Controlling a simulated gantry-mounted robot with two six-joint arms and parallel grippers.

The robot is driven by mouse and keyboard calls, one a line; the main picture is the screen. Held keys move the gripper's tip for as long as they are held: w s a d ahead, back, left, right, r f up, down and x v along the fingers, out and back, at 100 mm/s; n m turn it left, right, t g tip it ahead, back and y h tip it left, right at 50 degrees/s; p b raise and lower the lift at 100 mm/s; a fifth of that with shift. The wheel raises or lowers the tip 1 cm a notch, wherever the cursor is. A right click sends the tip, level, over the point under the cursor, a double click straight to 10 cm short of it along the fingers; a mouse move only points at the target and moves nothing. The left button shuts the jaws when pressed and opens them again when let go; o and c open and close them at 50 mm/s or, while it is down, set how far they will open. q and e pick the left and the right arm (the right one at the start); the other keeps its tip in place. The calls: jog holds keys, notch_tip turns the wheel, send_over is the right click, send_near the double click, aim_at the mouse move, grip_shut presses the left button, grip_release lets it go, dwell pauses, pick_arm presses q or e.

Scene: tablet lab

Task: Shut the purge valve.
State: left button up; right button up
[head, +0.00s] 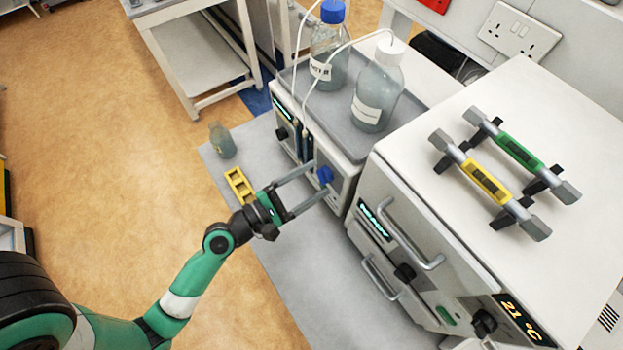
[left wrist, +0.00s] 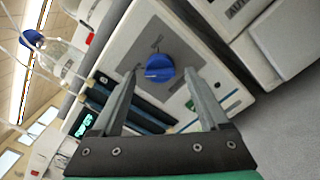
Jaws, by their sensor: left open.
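The purge valve is a blue knob (head: 325,175) on the light front panel of the pump unit (head: 349,190). In the left wrist view the blue knob (left wrist: 159,68) sits just beyond and between my fingertips, with a dark mark on the panel above it. My left gripper (head: 317,178) is open, its two grey fingers pointing at the panel on either side of the knob. In the left wrist view the gripper (left wrist: 167,82) shows nothing between its fingers, and I see no clear contact with the knob. My right gripper is not in view.
Two bottles (head: 376,92) (head: 329,55) with tubing stand in a tray (head: 410,112) on the unit. A yellow rack (head: 239,186) and a small bottle (head: 222,141) stand on the bench. A large oven-like box (head: 420,240) with handles is close on the right.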

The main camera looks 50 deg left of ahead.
pick_arm(q)
jog(key=shift+c, duration=0.3)
grip_shut()
jog(key=shift+m, duration=0.3)
jog(key=shift+r+m+b, duration=0.2)
jog(key=shift+m+b, duration=2.3)
jog(key=shift+m, duration=6.1)
